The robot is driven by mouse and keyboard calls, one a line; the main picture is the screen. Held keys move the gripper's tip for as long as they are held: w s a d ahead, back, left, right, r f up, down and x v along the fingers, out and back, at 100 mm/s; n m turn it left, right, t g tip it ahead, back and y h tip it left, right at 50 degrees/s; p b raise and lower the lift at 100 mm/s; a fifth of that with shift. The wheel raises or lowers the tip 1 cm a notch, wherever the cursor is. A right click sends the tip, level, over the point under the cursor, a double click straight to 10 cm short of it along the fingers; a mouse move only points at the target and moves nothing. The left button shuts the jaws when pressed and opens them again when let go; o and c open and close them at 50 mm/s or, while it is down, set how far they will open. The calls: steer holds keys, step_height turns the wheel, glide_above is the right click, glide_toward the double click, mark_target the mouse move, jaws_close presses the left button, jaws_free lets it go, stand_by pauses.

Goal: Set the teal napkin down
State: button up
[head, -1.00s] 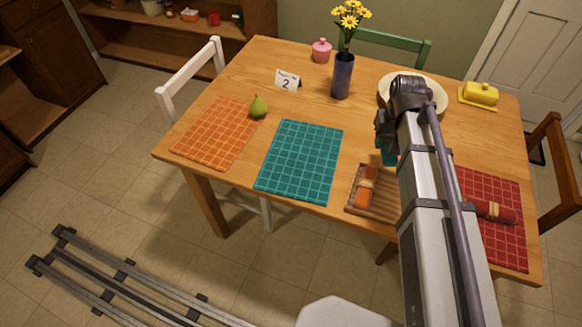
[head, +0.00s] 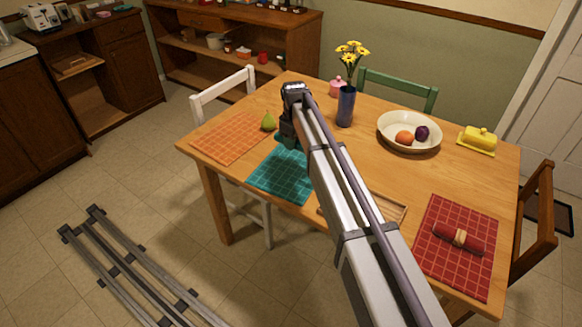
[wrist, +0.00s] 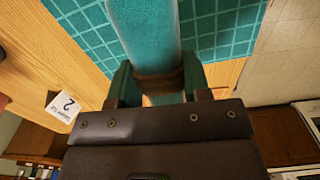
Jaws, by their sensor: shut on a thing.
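The teal napkin (wrist: 145,35) is a rolled cylinder with a brown band around it. My gripper (wrist: 158,82) is shut on it near the band, one finger on each side. In the wrist view the roll lies in front of the teal grid placemat (wrist: 222,28); the gap between them cannot be judged. In the head view my gripper (head: 290,137) is over the far part of the teal placemat (head: 282,182), and my arm hides its right side. Only a little of the napkin shows there.
An orange placemat (head: 228,139) and green pear (head: 268,122) are left. A blue vase (head: 345,108) stands behind. A fruit bowl (head: 408,145), yellow butter dish (head: 478,140), and red placemat (head: 437,277) with a red napkin (head: 478,247) are right. My arm partly covers a wooden tray (head: 388,207).

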mark_target(294, 165)
step_height(294, 165, down, 9)
steer(key=b, duration=0.7)
steer(key=shift+r, duration=0.25)
steer(key=shift+f, duration=0.25)
steer(key=o, duration=0.9)
steer(key=shift+r, duration=0.1)
step_height(294, 165, up, 13)
steer(key=p, duration=1.2)
steer(key=shift+p, duration=0.3)
steer(key=shift+f, duration=0.3)
